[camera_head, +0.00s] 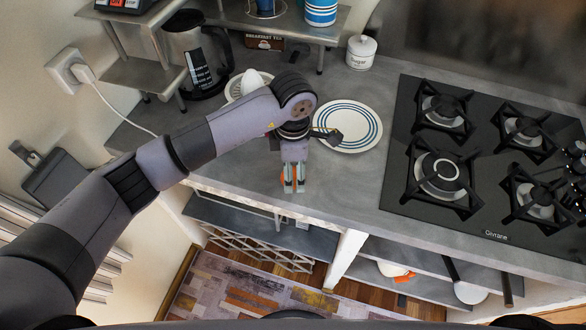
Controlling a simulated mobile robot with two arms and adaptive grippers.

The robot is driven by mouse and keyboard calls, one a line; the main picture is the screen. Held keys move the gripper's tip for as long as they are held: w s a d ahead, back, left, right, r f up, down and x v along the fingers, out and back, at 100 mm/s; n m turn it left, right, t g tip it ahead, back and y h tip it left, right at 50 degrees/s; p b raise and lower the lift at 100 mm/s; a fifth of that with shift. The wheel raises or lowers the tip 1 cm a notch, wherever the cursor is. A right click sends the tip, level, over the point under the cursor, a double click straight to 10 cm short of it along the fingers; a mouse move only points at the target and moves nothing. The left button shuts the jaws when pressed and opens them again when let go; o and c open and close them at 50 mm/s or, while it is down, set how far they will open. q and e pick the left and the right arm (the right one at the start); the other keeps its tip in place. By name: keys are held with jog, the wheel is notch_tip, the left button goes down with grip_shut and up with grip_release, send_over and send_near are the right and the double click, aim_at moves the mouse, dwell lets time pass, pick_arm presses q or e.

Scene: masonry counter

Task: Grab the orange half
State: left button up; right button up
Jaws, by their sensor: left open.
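My left gripper (294,187) points down at the counter near its front edge, with its fingers apart. Bits of orange colour, seemingly the orange half (282,181), show at the fingers. Most of it is hidden by the gripper, and I cannot tell whether the fingers touch it. My right gripper is not in view.
A white plate with blue rings (347,127) lies just behind and right of the gripper. A white juicer (238,88) is partly behind my arm. A gas hob (478,215) fills the right. A sugar jar (361,53) and a kettle (196,55) stand at the back.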

pick_arm(q)
jog(key=shift+f, duration=0.55)
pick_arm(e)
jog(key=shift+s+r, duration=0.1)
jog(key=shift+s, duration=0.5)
pick_arm(q)
jog(key=shift+c, duration=0.6)
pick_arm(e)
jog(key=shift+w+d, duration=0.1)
pick_arm(q)
jog(key=c, duration=1.1)
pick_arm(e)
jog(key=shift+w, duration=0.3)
pick_arm(q)
jog(key=shift+c, duration=0.2)
